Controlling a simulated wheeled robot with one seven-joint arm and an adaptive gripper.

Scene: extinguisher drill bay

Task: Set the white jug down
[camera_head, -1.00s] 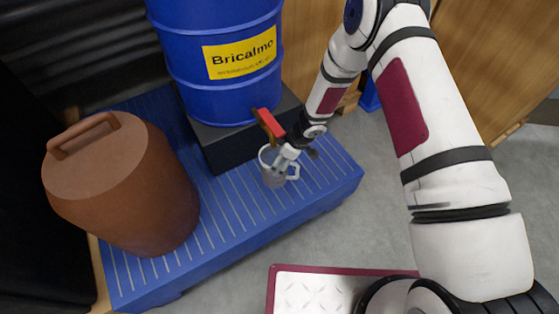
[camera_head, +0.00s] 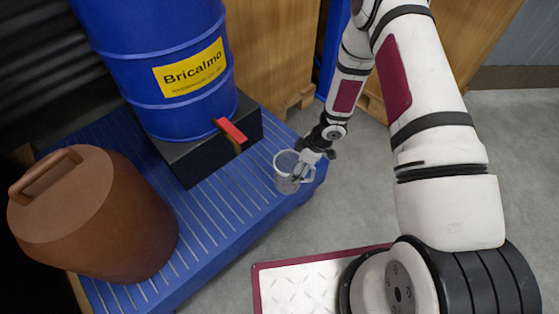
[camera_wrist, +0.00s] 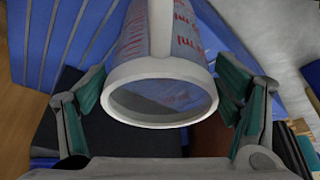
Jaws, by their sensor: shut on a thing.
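The white jug (camera_head: 288,172) is a translucent measuring jug with a pale rim and handle; red print shows on its side in the wrist view (camera_wrist: 158,70). It appears over the right end of the blue slatted platform (camera_head: 215,205), to the right of the drum's tap. I cannot tell whether its base touches the slats. My gripper (camera_head: 308,166) is shut on the jug, with a green-padded finger on each side of it in the wrist view. The jug's base is hidden there, and its contents are unclear.
A blue drum (camera_head: 155,45) with a red-handled tap (camera_head: 231,131) stands on a black block (camera_head: 190,160). A brown lidded container (camera_head: 95,220) stands on the platform's left. Bare slats lie between it and the jug. Grey floor (camera_head: 330,215) lies beyond the platform's right edge.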

